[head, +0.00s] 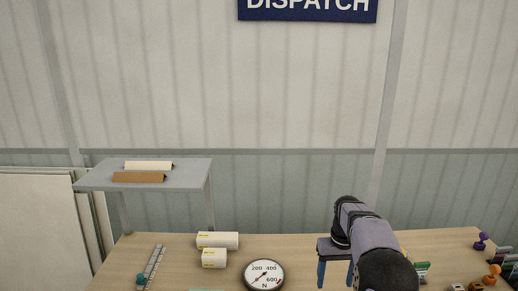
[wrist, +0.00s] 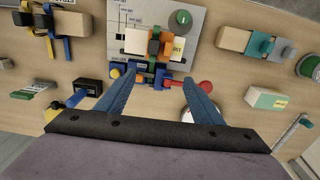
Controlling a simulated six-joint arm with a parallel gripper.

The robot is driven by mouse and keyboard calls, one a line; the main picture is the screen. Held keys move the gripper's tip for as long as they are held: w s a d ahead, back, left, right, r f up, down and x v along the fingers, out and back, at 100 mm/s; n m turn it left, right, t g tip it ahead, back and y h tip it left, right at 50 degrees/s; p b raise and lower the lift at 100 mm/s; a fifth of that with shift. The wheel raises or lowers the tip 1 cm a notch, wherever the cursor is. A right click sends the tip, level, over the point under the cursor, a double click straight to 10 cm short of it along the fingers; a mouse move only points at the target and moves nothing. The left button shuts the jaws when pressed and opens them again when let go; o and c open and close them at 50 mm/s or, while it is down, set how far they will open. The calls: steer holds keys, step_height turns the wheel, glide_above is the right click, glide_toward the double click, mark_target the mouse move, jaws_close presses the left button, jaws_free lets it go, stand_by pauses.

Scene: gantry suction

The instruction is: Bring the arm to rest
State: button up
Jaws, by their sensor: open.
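My gripper (head: 335,276) is at the end of my arm, right of centre in the head view, with its blue fingers pointing down. In the wrist view the two blue fingers of my gripper (wrist: 154,82) are spread apart. Nothing is held between them. Beyond the fingertips lies a grey panel (wrist: 112,42) with a green knob and a small orange and black piece. Whether the fingers touch anything below cannot be told.
A round dial gauge (head: 264,275) and cream rolls or blocks (head: 218,240) stand on the wooden table (head: 180,260). A grey shelf (head: 195,172) is at the left. Small coloured parts (head: 481,240) crowd the right. The wrist view shows a red-ended part (wrist: 203,84) near the right finger.

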steer(key=s+a+f, duration=0.1)
steer(key=s+a, duration=0.3)
steer(key=s, duration=1.1)
steer(key=s+a+b, duration=0.1)
steer(key=s+a, duration=0.3)
steer(key=s, duration=1.2)
steer(key=shift+f, duration=0.4)
